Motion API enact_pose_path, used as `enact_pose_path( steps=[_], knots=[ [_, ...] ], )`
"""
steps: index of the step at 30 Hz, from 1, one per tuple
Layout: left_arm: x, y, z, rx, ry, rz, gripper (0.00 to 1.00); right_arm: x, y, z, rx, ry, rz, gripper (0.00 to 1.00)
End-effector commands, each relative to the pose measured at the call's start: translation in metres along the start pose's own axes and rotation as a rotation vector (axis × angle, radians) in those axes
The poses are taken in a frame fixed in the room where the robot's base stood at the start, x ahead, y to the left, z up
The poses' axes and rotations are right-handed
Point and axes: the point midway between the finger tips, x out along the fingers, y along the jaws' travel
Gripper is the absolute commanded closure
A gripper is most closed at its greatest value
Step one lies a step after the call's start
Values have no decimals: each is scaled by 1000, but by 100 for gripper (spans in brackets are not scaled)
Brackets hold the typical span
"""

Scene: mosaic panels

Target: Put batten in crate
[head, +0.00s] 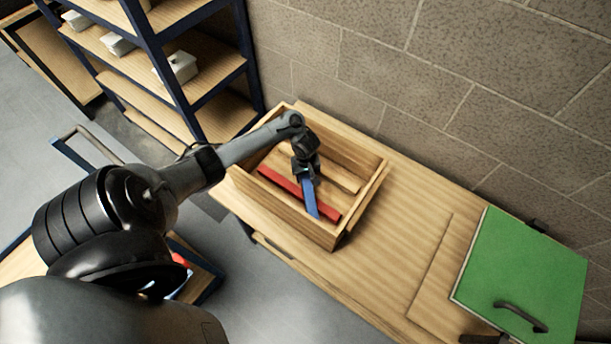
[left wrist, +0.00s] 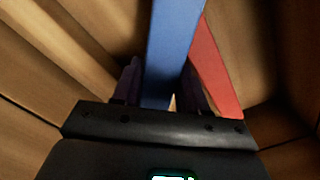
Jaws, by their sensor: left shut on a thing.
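The wooden crate (head: 285,208) stands on the bench against the wall. My left gripper (head: 308,174) is down inside the crate and shut on a blue batten (head: 311,201). In the left wrist view the blue batten (left wrist: 174,50) runs up between the fingers (left wrist: 160,92). A red batten (head: 279,181) lies along the inside of the crate, and the blue one crosses near it at an angle. The red batten (left wrist: 214,72) also shows beside the blue one in the left wrist view. I cannot tell whether the blue batten touches the crate floor. My right gripper is out of view.
The wooden bench top (head: 400,225) is bare to the right of the crate. A green panel with a dark handle (head: 525,270) is at its right end. A shelf unit (head: 165,60) with pale objects stands at the back left. A block wall (head: 480,80) closes off the back.

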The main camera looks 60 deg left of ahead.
Motion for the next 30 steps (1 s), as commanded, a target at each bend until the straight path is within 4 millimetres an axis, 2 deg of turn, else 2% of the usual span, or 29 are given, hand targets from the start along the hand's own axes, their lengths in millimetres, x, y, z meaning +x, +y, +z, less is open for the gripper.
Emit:
enact_pose_path(
  steps=[6,7,12,23,30],
  knots=[
    [3,0,0,-1,0,1,100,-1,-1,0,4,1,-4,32],
    [4,0,0,-1,0,0,56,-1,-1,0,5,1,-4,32],
    [4,0,0,-1,0,0,32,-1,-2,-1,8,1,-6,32],
    [0,0,0,1,0,1,32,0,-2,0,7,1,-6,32],
    [-33,0,0,1,1,2,32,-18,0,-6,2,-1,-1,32]
  ],
)
